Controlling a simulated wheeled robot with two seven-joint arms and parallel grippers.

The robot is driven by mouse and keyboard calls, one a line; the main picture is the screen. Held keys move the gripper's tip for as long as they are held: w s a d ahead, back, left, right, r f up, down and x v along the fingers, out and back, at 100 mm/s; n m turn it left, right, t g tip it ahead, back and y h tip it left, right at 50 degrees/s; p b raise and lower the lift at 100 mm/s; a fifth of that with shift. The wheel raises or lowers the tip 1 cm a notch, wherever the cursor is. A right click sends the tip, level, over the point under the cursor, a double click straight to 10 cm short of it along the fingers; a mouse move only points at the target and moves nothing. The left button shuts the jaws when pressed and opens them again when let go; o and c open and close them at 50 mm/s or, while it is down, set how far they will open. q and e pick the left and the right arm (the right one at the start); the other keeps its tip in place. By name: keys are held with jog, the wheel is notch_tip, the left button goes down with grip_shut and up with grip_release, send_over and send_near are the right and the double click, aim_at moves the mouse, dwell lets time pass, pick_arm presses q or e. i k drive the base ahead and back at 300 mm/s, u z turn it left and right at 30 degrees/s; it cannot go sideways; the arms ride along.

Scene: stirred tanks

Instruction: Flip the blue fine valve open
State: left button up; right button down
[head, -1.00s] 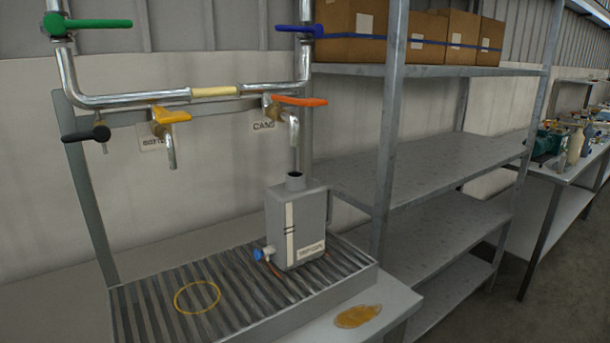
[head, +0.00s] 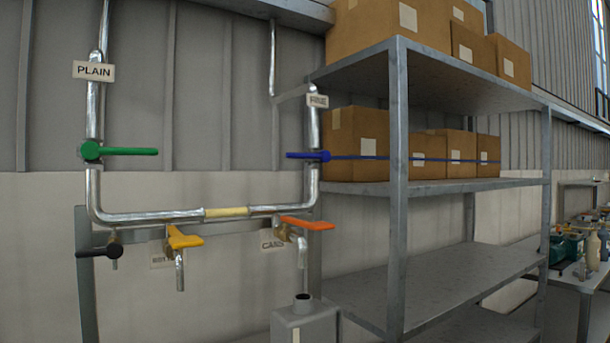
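The blue valve (head: 309,156) sits on the right vertical pipe, under a small label (head: 317,101) that seems to read FINE. Its blue handle lies level, across the upright pipe, with its long end pointing left. The green valve (head: 120,151) sits on the left vertical pipe under a PLAIN label (head: 93,71), its handle also level and pointing right. Neither of my grippers is in the head view.
Below are a yellow-handled tap (head: 183,238), an orange-handled tap (head: 307,224) and a black handle (head: 100,251). A grey container (head: 305,325) stands beneath the orange tap. A metal shelf rack (head: 398,180) with cardboard boxes (head: 357,146) stands close on the right.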

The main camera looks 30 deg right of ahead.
aim_at(306, 156)
jog(key=k, duration=1.3)
jog(key=z, duration=0.25)
jog(key=i, duration=0.9)
jog(key=u, duration=0.15)
